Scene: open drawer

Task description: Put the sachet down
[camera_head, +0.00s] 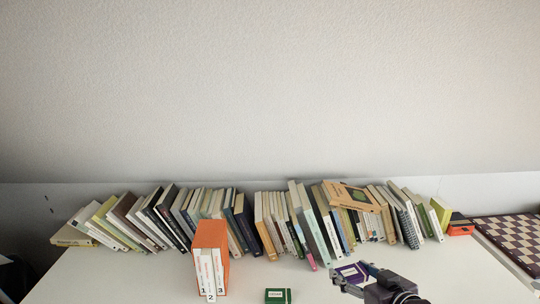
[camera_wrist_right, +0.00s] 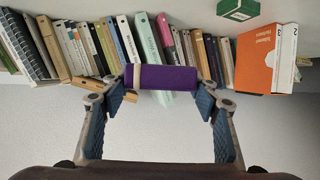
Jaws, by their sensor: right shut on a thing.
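The sachet is a purple roll-like packet with a pale band. It shows in the head view (camera_head: 354,271) at the lower right and in the right wrist view (camera_wrist_right: 168,77), between the fingers. My right gripper (camera_wrist_right: 160,92) is shut on it, one finger at each end. In the head view my right gripper (camera_head: 352,283) comes in from the bottom right, in front of the book row. The sachet appears held above the white table (camera_head: 120,280); the exact height is hard to tell. My left gripper is not in view.
A long row of leaning books (camera_head: 262,222) lines the back. An orange-and-white book set (camera_head: 210,255) stands in front. A small green box (camera_head: 278,296) lies at the front edge. A chessboard (camera_head: 515,240) is at the far right. The table's front left is clear.

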